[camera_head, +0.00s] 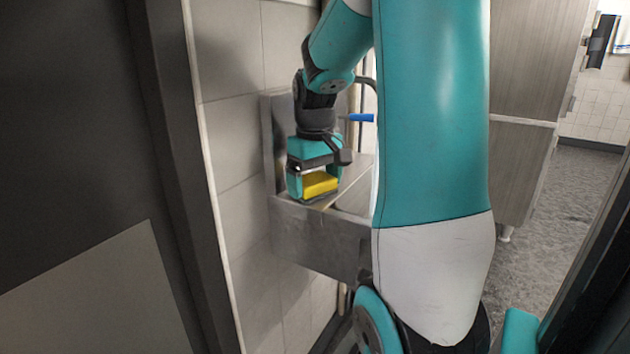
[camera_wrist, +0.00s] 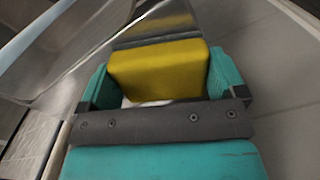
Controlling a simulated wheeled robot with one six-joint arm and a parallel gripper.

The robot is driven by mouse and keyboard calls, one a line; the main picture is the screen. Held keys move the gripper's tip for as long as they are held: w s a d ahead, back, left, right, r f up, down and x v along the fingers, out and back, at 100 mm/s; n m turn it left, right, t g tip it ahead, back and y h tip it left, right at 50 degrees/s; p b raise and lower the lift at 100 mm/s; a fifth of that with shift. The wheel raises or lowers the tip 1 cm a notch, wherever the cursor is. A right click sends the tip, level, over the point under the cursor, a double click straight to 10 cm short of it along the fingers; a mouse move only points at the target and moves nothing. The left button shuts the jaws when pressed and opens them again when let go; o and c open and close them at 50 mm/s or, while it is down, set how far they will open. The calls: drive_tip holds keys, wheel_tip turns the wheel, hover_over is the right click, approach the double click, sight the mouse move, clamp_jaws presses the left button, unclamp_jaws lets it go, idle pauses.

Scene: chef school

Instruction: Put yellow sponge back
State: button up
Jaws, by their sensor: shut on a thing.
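The yellow sponge (camera_head: 320,184) is between the fingers of my gripper (camera_head: 314,188), at the left end of a metal sink (camera_head: 318,236) by the tiled wall. In the wrist view the sponge (camera_wrist: 158,70) fills the space between the two teal fingers of my gripper (camera_wrist: 160,78), which is shut on it. A small whitish patch shows under the sponge's near edge. The head view does not make clear whether the sponge touches the sink rim or is held just above it.
A blue item (camera_head: 358,117) shows behind my wrist. Grey cabinets (camera_head: 533,60) stand at the right, with open grey floor (camera_head: 575,190) beside them. A dark door or panel (camera_head: 75,120) is close on the left. A tiled wall (camera_head: 228,100) borders the sink.

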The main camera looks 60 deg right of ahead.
sight(314, 180)
drive_tip(key=o, duration=0.5)
drive_tip(key=shift+f, duration=0.1)
drive_tip(key=shift+o, duration=0.2)
wheel_tip(314, 180, up, 8)
drive_tip(key=shift+f+p, duration=0.1)
drive_tip(key=shift+p, duration=0.95)
